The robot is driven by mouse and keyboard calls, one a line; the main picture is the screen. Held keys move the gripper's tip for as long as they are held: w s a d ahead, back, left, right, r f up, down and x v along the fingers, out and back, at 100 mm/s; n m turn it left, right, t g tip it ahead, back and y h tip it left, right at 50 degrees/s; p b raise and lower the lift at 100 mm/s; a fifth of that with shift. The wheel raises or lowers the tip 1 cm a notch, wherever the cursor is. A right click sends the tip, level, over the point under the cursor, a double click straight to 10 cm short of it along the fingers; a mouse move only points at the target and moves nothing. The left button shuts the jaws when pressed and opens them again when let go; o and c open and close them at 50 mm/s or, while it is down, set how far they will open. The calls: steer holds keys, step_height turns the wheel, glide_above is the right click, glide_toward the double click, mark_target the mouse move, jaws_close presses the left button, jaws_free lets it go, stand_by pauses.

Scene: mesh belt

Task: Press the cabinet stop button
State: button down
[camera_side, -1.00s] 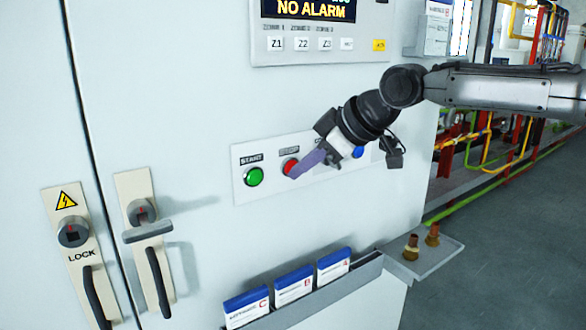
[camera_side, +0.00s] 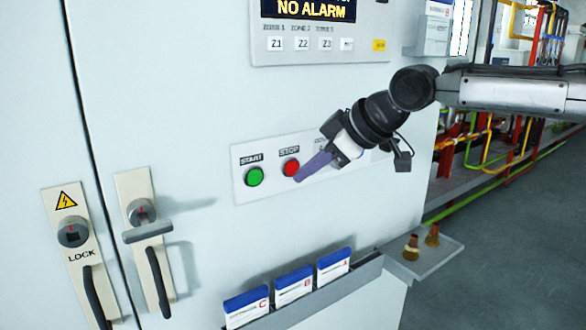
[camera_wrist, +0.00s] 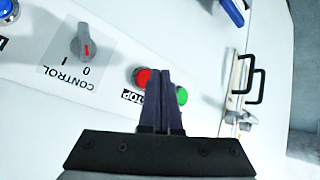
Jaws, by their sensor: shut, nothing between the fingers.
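The red stop button (camera_side: 291,168) sits on a light panel (camera_side: 240,196) on the cabinet front, under the label STOP. The green start button (camera_side: 254,176) is to its left. My gripper (camera_side: 299,178) is shut and empty, its purple fingertips just to the lower right of the red button in the side view, with a small gap visible. In the wrist view my shut fingers (camera_wrist: 157,74) point up the picture, the red button (camera_wrist: 142,77) shows at their left and part of the green button (camera_wrist: 181,96) at their right. Contact with the panel cannot be told.
A control rotary switch (camera_wrist: 86,42) lies on the same panel. Cabinet handles (camera_side: 152,262) stand out at the left. The alarm display (camera_side: 310,10) is above.

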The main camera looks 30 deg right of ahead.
steer(key=shift+s, duration=0.1)
steer(key=shift+s, duration=2.45)
steer(key=s+d+m+h, duration=0.2)
steer(key=s+d+m, duration=0.1)
steer(key=s+d, duration=0.75)
steer(key=s+d+f+m+g+h, duration=0.1)
steer(key=s+d+f+m+g, duration=0.2)
steer(key=s+f, duration=1.1)
steer(key=shift+d+f+m, duration=0.8)
steer(key=shift+d, duration=0.15)
steer(key=shift+s, duration=0.1)
